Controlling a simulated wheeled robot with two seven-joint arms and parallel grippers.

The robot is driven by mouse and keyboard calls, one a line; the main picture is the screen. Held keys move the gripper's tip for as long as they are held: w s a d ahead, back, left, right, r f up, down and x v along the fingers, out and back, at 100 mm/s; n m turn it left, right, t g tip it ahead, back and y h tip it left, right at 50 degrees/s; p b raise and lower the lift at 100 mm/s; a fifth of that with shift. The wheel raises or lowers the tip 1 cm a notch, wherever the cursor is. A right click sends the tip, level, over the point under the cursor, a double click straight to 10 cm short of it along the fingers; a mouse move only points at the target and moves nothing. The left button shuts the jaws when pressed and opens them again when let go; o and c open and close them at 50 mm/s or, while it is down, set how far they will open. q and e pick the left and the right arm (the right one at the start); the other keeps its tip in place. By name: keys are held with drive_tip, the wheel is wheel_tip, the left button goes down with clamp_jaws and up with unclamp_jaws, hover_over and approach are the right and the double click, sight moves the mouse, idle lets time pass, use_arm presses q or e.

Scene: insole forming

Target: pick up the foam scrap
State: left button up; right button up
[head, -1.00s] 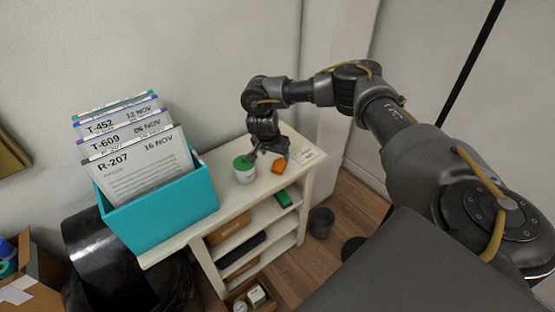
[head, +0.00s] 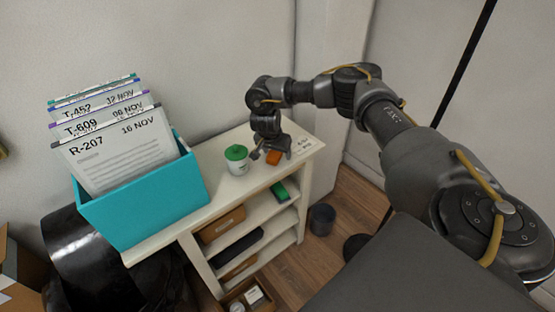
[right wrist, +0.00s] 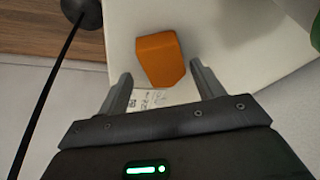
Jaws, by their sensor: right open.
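The foam scrap (head: 273,158) is a small orange block on the top of the white shelf unit, near its right end. In the right wrist view the orange foam scrap (right wrist: 160,58) lies just beyond the fingertips, roughly in line with the gap between them. My right gripper (head: 272,154) is open and empty, close above the shelf top at the scrap. Its two fingers also show in the right wrist view (right wrist: 160,75), apart, with nothing between them. My left gripper is not in any view.
A white jar with a green lid (head: 237,160) stands left of the scrap, close to my right gripper. A teal box (head: 150,205) of labelled folders fills the left of the shelf top (head: 210,158). A printed label (head: 304,144) lies at the right end. A dark bin (head: 322,218) stands on the floor.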

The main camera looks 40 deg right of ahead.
sight(275, 155)
drive_tip(key=shift+w+a+f, duration=0.1)
drive_tip(key=shift+a+f, duration=0.1)
drive_tip(key=shift+f, duration=0.3)
drive_tip(key=shift+c, duration=0.9)
drive_tip(key=shift+d, duration=0.1)
drive_tip(key=c, duration=0.9)
wheel_tip(275, 155, up, 10)
drive_tip(key=shift+r+p, duration=0.1)
drive_tip(key=shift+p, duration=0.5)
